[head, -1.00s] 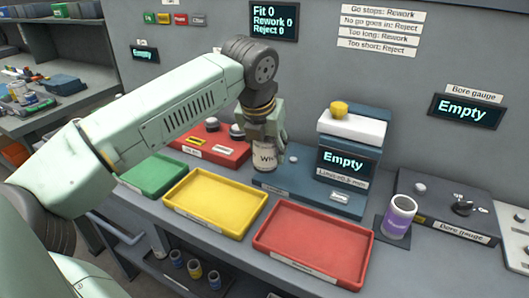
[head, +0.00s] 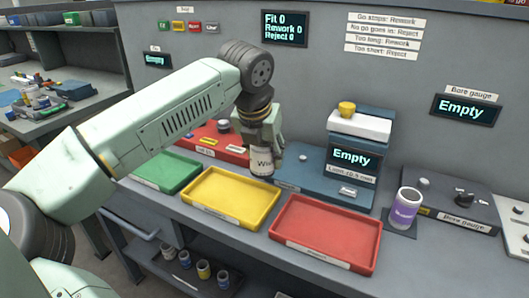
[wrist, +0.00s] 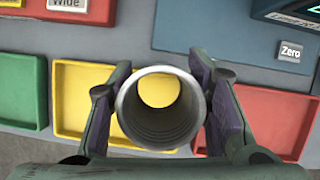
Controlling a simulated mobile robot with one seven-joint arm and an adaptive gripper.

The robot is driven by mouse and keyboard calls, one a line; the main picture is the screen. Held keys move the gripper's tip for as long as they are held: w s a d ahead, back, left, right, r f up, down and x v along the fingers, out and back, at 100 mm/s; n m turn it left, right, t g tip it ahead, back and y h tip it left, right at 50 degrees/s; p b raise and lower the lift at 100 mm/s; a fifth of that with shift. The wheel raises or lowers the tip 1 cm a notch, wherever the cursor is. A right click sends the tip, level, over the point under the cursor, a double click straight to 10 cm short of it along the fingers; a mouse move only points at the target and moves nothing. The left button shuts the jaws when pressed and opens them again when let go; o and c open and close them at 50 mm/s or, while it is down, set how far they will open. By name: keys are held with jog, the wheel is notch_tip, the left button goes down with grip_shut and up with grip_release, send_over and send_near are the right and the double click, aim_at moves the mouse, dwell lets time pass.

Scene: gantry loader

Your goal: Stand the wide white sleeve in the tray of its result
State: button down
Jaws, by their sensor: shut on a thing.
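The wide white sleeve (head: 262,162), with dark lettering partly visible, is upright in my gripper (head: 262,147). In the wrist view my gripper (wrist: 160,84) is shut on both sides of the sleeve (wrist: 160,134), whose open bore faces the camera. The yellow tray (wrist: 68,95) shows around the sleeve and through its bore. In the head view the sleeve is near the back edge of the yellow tray (head: 229,222). The green tray (head: 160,187) lies left and the red tray (head: 320,258) right; all three look empty. Small tray labels are hard to read.
A length gauge (head: 345,190) reads "Empty" behind the red tray. A purple-labelled sleeve (head: 405,208) stands by the bore gauge (head: 460,210), whose display reads "Empty". The counter display (head: 285,28) shows zeros. A red holder (head: 215,140) is behind the trays.

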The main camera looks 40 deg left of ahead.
aim_at(266, 143)
jog(key=shift+r, duration=0.15)
jog(key=shift+r+p, duration=1.2)
jog(key=shift+r, duration=0.95)
